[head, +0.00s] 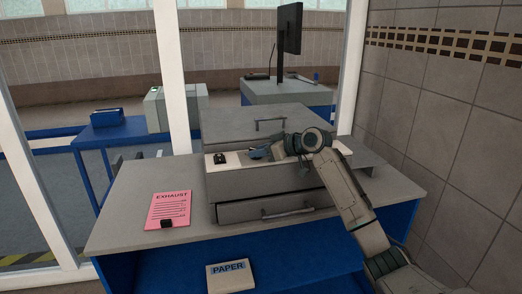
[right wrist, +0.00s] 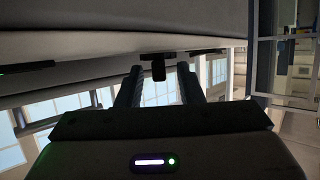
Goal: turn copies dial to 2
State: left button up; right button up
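A grey copier (head: 258,184) stands on the desk, with a pale control strip (head: 232,160) along its front. A small black knob-like part (head: 220,158) sits near the strip's left end. My right gripper (head: 258,153) is over the middle of the strip, right of that part. In the right wrist view its two dark fingers (right wrist: 160,78) are apart, and a small dark knob (right wrist: 158,70) shows between and beyond their tips. I cannot tell whether they touch it. No dial markings or numbers are readable. My right arm hides the right part of the strip. My left gripper is not in view.
A slightly open drawer (head: 266,208) with a handle is below the strip. A pink EXHAUST sheet (head: 170,207) with a black clip lies left on the desk (head: 120,215). A PAPER pack (head: 230,277) lies on the lower blue shelf. A tiled wall (head: 440,130) bounds the right.

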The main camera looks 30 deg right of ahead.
grip_shut()
jog(key=shift+s+a+r+m+t+h+p, duration=0.15)
jog(key=shift+m+t+h+p, duration=0.25)
jog(key=shift+m+h+p, duration=0.7)
jog(key=m+h+p, duration=0.1)
jog(key=h+p, duration=0.1)
jog(key=m+h+p, duration=0.1)
jog(key=m+p, duration=0.1)
jog(key=shift+a+r+t+h, duration=0.15)
jog(key=shift+a+t+h, duration=0.2)
jog(key=shift+t+h, duration=0.05)
jog(key=shift+a+m+h+p, duration=0.15)
jog(key=shift+m+h+p, duration=0.55)
jog(key=shift+m+h, duration=0.35)
jog(key=shift+f+m+g+h+p, duration=0.2)
jog(key=shift+m+g+h+p, duration=0.15)
jog(key=shift+m+h, duration=0.55)
jog(key=shift+h, duration=0.25)
